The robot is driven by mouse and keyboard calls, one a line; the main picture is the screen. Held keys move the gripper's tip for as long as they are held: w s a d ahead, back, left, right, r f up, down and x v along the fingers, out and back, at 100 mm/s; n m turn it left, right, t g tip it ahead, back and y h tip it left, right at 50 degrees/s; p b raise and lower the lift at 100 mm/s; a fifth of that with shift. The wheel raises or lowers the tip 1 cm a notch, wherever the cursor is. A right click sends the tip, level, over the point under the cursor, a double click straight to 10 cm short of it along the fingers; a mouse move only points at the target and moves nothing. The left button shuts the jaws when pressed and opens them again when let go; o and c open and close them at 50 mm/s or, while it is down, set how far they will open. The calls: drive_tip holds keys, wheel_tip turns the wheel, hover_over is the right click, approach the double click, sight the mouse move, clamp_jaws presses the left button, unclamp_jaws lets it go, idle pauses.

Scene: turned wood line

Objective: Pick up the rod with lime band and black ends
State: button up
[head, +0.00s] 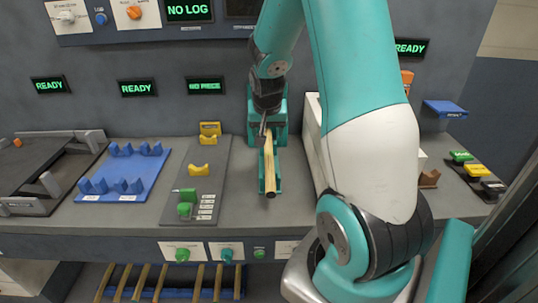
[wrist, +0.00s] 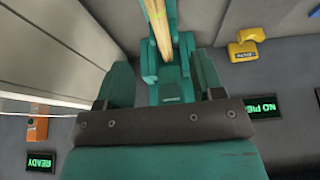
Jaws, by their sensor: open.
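A light wooden rod (head: 269,160) lies lengthwise in a teal holder (head: 270,188) on the bench, its near end dark. In the wrist view the rod (wrist: 157,22) runs up out of the top edge, with a faint yellow-green mark on it. My gripper (head: 264,128) is at the far end of this rod, above the holder. In the wrist view my gripper (wrist: 163,78) has its fingers apart, with the holder between them and nothing held. The rod's far end is hidden by my gripper in the head view.
A blue cradle tray (head: 122,172) and a grey plate with yellow cradles (head: 203,168) stand to the left. A white box (head: 312,115) stands close on the right. Several rods (head: 162,282) sit in a rack under the bench. A display reads NO LOG (head: 188,10).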

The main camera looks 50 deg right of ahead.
sight(269, 155)
drive_tip(key=p+x, duration=0.1)
drive_tip(key=x, duration=0.7)
drive_tip(key=shift+f, duration=0.15)
drive_tip(key=shift+s+p+x, duration=0.15)
drive_tip(key=shift+p+x, duration=0.55)
drive_tip(key=shift+x, duration=0.6)
drive_tip(key=shift+s+p+x, duration=0.2)
drive_tip(key=shift+p+x, duration=0.45)
drive_tip(key=shift+x, duration=0.65)
drive_tip(key=shift+f, duration=0.1)
drive_tip(key=c, duration=1.1)
